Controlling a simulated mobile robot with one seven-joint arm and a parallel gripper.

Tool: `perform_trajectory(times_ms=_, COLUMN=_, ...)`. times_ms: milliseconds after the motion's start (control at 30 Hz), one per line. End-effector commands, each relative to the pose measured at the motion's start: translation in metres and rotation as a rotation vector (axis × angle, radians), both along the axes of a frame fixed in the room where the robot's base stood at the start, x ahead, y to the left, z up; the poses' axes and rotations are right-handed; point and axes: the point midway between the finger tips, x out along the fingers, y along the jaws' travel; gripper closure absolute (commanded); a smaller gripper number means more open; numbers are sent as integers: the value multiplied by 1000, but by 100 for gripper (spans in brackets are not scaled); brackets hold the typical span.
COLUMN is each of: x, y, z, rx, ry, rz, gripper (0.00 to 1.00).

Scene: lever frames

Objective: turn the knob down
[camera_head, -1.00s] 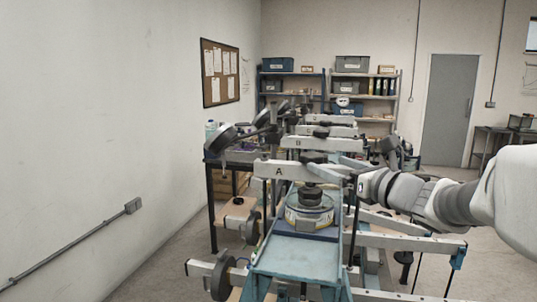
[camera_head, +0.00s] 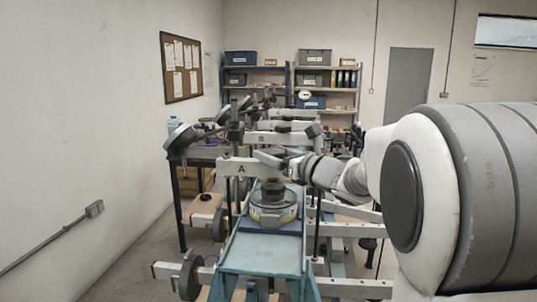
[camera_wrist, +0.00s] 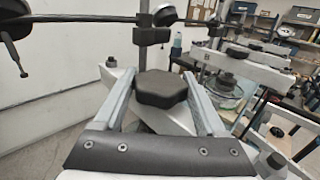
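A black, many-sided knob (camera_wrist: 160,90) sits on top of a pale beam in the wrist view. My gripper (camera_wrist: 159,74) is open, with one grey finger on each side of the knob. The gaps beside the knob are narrow, and I cannot tell whether a finger touches it. In the head view my gripper (camera_head: 268,157) is at the top of the pale beam marked A (camera_head: 236,169). The knob is hard to make out there behind the fingers. Below the beam a round, clear-walled vessel (camera_head: 272,212) stands under a dark press piece.
A light blue tray stand (camera_head: 262,253) is in front of the vessel. Similar beams and presses stand behind, one marked B. Long arms with round dark weights (camera_head: 180,138) stick out at left. A wall is at left; shelves (camera_head: 326,90) stand at the back.

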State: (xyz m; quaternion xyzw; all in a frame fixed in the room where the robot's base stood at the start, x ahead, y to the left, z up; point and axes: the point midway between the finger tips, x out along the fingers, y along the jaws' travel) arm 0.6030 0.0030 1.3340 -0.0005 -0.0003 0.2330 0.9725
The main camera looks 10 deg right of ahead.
Motion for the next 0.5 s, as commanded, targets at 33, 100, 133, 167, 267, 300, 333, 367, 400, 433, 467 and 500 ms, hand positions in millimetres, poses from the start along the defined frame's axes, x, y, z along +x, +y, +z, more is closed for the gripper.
perform_trajectory(times_ms=33, x=0, y=0, z=0, rx=0, ry=0, rz=0, gripper=38)
perform_trajectory(times_ms=100, x=0, y=0, z=0, rx=0, ry=0, rz=0, gripper=50)
perform_trajectory(times_ms=133, x=0, y=0, z=0, rx=0, ry=0, rz=0, gripper=56)
perform_trajectory(times_ms=167, x=0, y=0, z=0, rx=0, ry=0, rz=0, gripper=61)
perform_trajectory(times_ms=267, x=0, y=0, z=0, rx=0, ry=0, rz=0, gripper=79)
perform_trajectory(times_ms=300, x=0, y=0, z=0, rx=0, ry=0, rz=0, gripper=84)
perform_trajectory(times_ms=333, x=0, y=0, z=0, rx=0, ry=0, rz=0, gripper=84)
perform_trajectory(times_ms=367, x=0, y=0, z=0, rx=0, ry=0, rz=0, gripper=84)
perform_trajectory(times_ms=400, x=0, y=0, z=0, rx=0, ry=0, rz=-1, gripper=84)
perform_trajectory(times_ms=433, x=0, y=0, z=-1, rx=0, ry=0, rz=-3, gripper=84)
perform_trajectory(times_ms=467, x=0, y=0, z=-1, rx=0, ry=0, rz=-5, gripper=84)
perform_trajectory(times_ms=500, x=0, y=0, z=-1, rx=0, ry=-1, rz=-8, gripper=84)
